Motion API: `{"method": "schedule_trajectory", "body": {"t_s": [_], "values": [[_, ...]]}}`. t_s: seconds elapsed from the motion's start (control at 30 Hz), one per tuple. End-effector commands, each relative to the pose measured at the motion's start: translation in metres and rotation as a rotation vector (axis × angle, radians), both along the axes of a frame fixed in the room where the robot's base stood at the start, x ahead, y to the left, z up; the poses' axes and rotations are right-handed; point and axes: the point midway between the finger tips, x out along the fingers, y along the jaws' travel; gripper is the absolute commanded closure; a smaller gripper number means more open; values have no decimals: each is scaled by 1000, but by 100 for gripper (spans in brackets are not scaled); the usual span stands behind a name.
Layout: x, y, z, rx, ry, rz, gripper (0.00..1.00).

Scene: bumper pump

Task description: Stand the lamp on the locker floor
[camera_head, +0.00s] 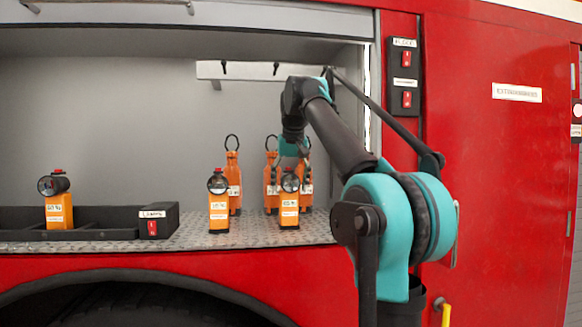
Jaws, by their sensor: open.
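Three orange lamps with round black heads and red tops are in view. One lamp (289,208) stands upright on the locker floor (190,236) of metal tread plate. My gripper (290,178) is open, pointing down at this lamp's head; whether the fingers touch it cannot be told. A second lamp (219,211) stands upright on the floor to the left. A third lamp (59,212) stands at the black tray on the far left; its base is partly hidden by the tray's front edge.
Orange units with ring handles stand close behind the lamps, one at the left (234,180) and others partly hidden by my gripper. The black tray (100,234) fills the floor's left part. A hook rail (245,71) hangs above. The locker's right post (376,100) is near my arm.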

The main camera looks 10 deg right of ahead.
Motion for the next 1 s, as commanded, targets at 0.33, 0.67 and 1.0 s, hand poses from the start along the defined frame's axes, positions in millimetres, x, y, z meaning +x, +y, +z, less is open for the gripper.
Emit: {"method": "schedule_trajectory", "body": {"t_s": [0.33, 0.67, 1.0], "values": [[-23, 0, 55, 0, 0, 0, 30], [-30, 0, 73, 0, 0, 0, 30], [-30, 0, 73, 0, 0, 0, 30]]}}
